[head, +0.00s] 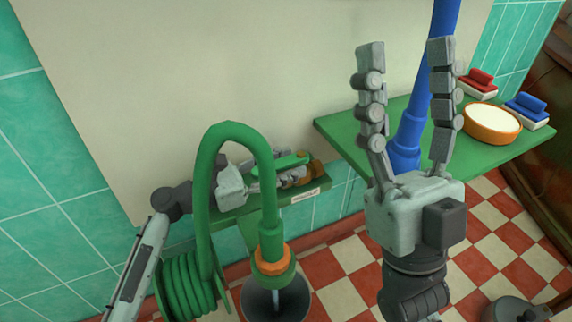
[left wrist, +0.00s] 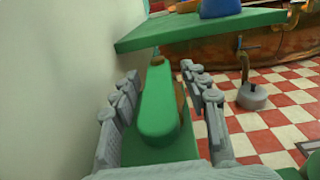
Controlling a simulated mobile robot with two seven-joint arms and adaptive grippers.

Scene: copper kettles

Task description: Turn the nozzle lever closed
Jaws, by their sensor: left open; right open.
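A rounded green lever (head: 284,162) lies over a brass-coloured body (head: 314,172) on a small green wall shelf (head: 226,211). My left gripper (head: 287,170) is open around the lever. In the left wrist view the lever (left wrist: 157,105) runs lengthwise between the two grey fingers (left wrist: 159,76), with a visible gap on each side. The brass part is mostly hidden behind the lever and a finger. My right gripper (head: 405,52) is open and empty, fingers pointing up, in front of the larger shelf and away from the lever.
A green hose (head: 207,180) with an orange collar (head: 271,267) arches in front of the left gripper. A larger green shelf (head: 345,137) holds a round orange-rimmed dish (head: 491,121), a red brush (head: 480,80) and a blue brush (head: 528,106). A blue pipe (head: 412,125) rises behind my right gripper.

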